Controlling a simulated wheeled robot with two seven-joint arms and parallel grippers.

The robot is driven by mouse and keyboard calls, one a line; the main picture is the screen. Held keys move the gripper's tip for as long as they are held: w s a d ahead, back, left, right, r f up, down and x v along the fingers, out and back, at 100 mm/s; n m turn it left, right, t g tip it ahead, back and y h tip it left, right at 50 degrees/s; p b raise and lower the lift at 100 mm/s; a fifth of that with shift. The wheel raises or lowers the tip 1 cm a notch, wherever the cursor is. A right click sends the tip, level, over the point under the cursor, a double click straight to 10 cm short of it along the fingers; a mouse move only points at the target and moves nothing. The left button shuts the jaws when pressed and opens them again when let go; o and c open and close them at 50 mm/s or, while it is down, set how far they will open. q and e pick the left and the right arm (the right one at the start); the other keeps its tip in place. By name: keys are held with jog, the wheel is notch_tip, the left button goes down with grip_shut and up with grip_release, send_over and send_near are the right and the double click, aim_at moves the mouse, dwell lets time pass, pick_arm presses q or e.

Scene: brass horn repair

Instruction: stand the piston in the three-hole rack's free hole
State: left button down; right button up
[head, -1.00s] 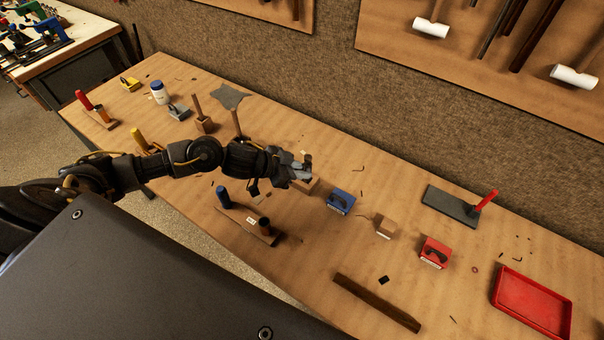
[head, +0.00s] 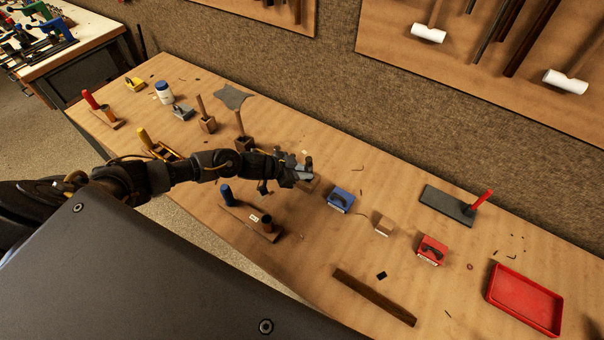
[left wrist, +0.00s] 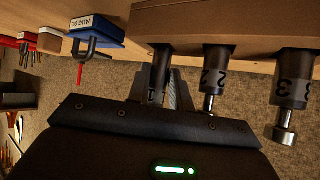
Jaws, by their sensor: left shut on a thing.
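The three-hole rack is a brown wooden block (left wrist: 230,22), seen upside down along the top of the left wrist view. In the head view it is mostly hidden behind my left gripper (head: 304,170). My left gripper is shut on a third dark piston (left wrist: 160,72), in line with those two at the rack's left end in the wrist view. Its end meets the rack's face there; how deep it sits I cannot tell. My right gripper is not in view.
A blue box (head: 340,200) stands just right of the rack, then a small wooden block (head: 384,226) and a red box (head: 432,250). A red tray (head: 524,299) is at the far right.

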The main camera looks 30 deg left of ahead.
pick_arm(q)
jog(key=c, duration=1.7)
grip_release()
jog(key=shift+s+f+g, duration=0.15)
jog(key=shift+s+f, duration=0.2)
jog(key=shift+f, duration=0.2)
jog(key=shift+s+f+g, duration=0.15)
jog(key=shift+s+f, duration=0.2)
jog(key=shift+f, duration=0.2)
jog(key=o, duration=0.4)
jog(key=shift+w+a, duration=0.15)
jog(key=shift+r, duration=0.15)
jog(key=shift+w, duration=0.3)
jog(key=shift+s+r, duration=0.1)
jog(key=shift+r, duration=0.1)
jog(key=shift+s+a+r, duration=0.15)
jog(key=shift+a+r, duration=0.05)
jog(key=shift+a, duration=0.05)
jog(key=b+v, duration=0.2)
jog(key=v, duration=0.9)
jog(key=shift+d+r, duration=0.1)
jog(key=shift+d, duration=0.05)
